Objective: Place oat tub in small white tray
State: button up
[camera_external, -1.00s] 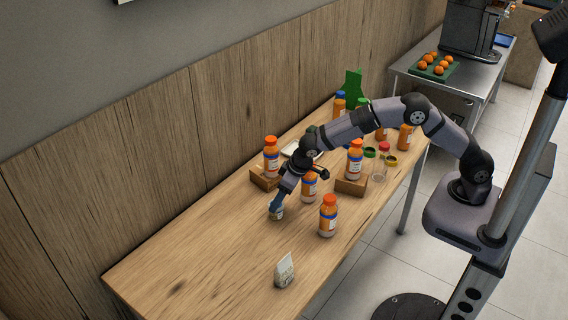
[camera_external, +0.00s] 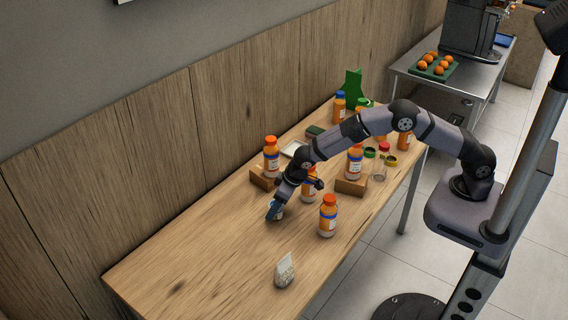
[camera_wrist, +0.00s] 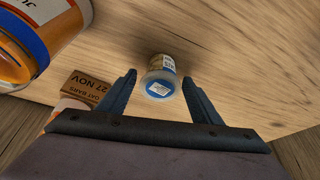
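The oat tub (camera_wrist: 160,78) is a small clear tub with a blue lid or base and a white label. In the wrist view it stands between the two spread fingers of my gripper (camera_wrist: 160,95), with gaps on both sides. In the external view my gripper (camera_external: 273,211) is low at the table's middle, and it mostly hides the tub (camera_external: 280,214). The small white tray (camera_external: 294,149) lies near the wall, behind my arm, partly hidden by it.
Orange bottles stand close by: one (camera_external: 327,216) in front right, one (camera_external: 271,157) by a wooden block (camera_external: 263,179), others behind. A second block (camera_external: 350,187) lies to the right. A small bag (camera_external: 284,271) stands at the front. The table's left part is clear.

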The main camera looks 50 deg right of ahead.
jog(key=c, duration=0.8)
notch_tip(320, 180, up, 10)
jog(key=shift+r+b, duration=0.1)
jog(key=shift+b, duration=0.85)
